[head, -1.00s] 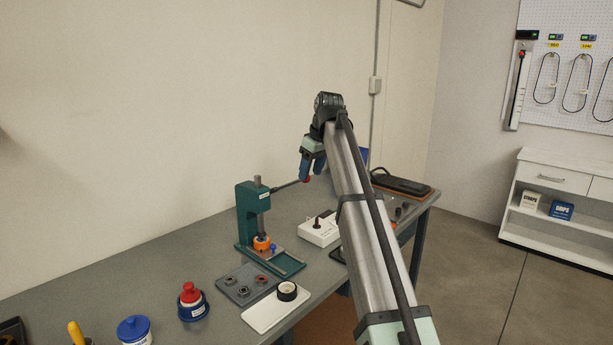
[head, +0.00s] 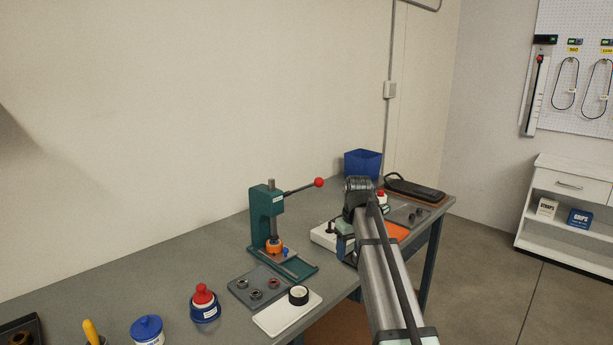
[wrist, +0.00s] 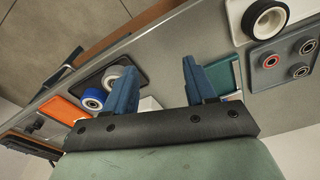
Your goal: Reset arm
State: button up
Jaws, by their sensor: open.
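My gripper (wrist: 160,85) shows in the wrist view with its two blue fingers spread apart and nothing between them. In the head view its pale green body (head: 345,240) is low over the bench, partly hidden behind my forearm, and its fingertips cannot be made out. The green arbor press (head: 262,215) stands to its left, with an orange part (head: 274,246) under its ram. The press lever's red knob (head: 319,182) points up and right, clear of my gripper.
A grey plate (head: 240,292) with bearings and a white tray (head: 265,320) with a black-and-white roll lie in front. A white box (head: 322,236) stands close to my gripper. A blue bin (head: 362,162) and black case (head: 414,190) are behind.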

jog(key=s+d+f+m+g, duration=0.1)
jog(key=s+f, duration=0.6)
jog(key=f, duration=0.6)
jog(key=s+d+f+m+g, duration=0.15)
jog(key=s+f, duration=0.45)
jog(key=f, duration=0.6)
jog(key=s+d+f+m+g, duration=0.1)
jog(key=s+f, duration=0.6)
jog(key=f, duration=0.6)
jog(key=s+f+g, duration=0.1)
jog(key=s+f, duration=0.5)
jog(key=s, duration=0.5)
jog(key=s+f+m+g, duration=0.1)
jog(key=s+f+g, duration=0.1)
jog(key=s+f, duration=0.5)
jog(key=s+f+g, duration=0.1)
jog(key=s+f, duration=0.5)
jog(key=s, duration=1)
jog(key=shift+s+d+f+m+h, duration=0.3)
jog(key=shift+s+d+f+m, duration=0.05)
jog(key=shift+s+f, duration=0.05)
